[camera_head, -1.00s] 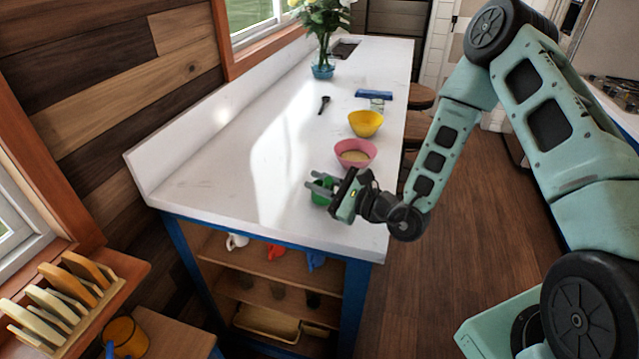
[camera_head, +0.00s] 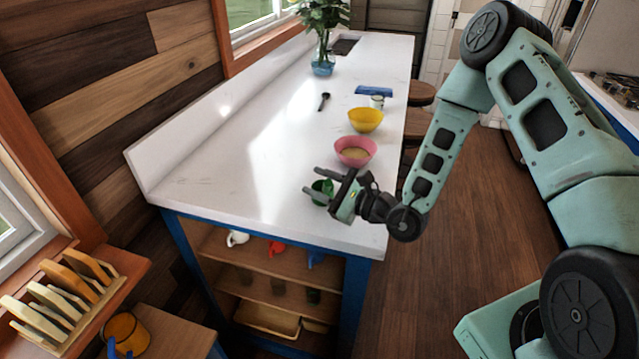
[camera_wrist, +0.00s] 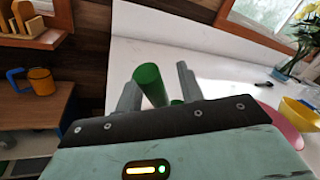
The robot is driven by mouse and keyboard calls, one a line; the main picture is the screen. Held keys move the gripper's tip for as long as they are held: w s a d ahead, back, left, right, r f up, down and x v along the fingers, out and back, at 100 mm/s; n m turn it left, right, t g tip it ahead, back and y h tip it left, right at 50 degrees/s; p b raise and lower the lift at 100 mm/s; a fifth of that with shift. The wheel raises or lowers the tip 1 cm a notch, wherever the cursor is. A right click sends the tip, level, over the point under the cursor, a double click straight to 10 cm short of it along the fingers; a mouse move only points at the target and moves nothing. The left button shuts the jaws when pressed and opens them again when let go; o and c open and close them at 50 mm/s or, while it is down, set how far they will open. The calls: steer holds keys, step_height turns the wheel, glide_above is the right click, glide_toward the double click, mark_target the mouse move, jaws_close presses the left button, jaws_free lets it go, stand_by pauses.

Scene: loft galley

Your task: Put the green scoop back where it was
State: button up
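The green scoop (camera_head: 323,188) is at the near end of the white counter, just in front of the pink bowl and partly hidden by my gripper. In the wrist view its green handle (camera_wrist: 150,86) sticks up between my fingers, close to the left finger, with a gap to the right finger. A small green part shows lower beside the handle. My gripper (camera_head: 312,181) is open around the scoop; its fingers (camera_wrist: 158,90) stand apart. Whether the scoop's lower end rests on the counter is hidden.
The pink bowl (camera_head: 355,152) holds something beige. Behind it are a yellow bowl (camera_head: 365,120), a jar (camera_head: 377,102), a blue item (camera_head: 374,91), a black utensil (camera_head: 324,101) and a flower vase (camera_head: 322,64). The counter's left side (camera_head: 215,180) is clear.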

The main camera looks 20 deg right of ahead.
steer(key=b+v, duration=0.1)
steer(key=v, duration=0.1)
steer(key=b+v, duration=0.1)
steer(key=v, duration=0.1)
steer(key=b+v, duration=0.1)
steer(key=v, duration=0.1)
steer(key=shift+s+d+f+b, duration=0.3)
steer(key=shift+f+b, duration=0.05)
steer(key=shift+b, duration=0.05)
steer(key=s+a+r+n+g+y+p, duration=0.2)
steer(key=s+a+r+n+g+y, duration=0.55)
steer(key=s+a+n+g, duration=0.3)
steer(key=s+r+n+g+h, duration=0.1)
steer(key=s+n+g+h, duration=1)
steer(key=s+n+h, duration=0.55)
steer(key=r+n+t, duration=0.1)
steer(key=t, duration=0.1)
steer(key=w+r+n+t+h, duration=0.1)
steer(key=t, duration=0.2)
steer(key=w+r+n+t, duration=0.1)
steer(key=t, duration=0.1)
steer(key=shift+d+r+n, duration=0.1)
steer(key=shift+d+n, duration=0.2)
steer(key=shift+d, duration=0.1)
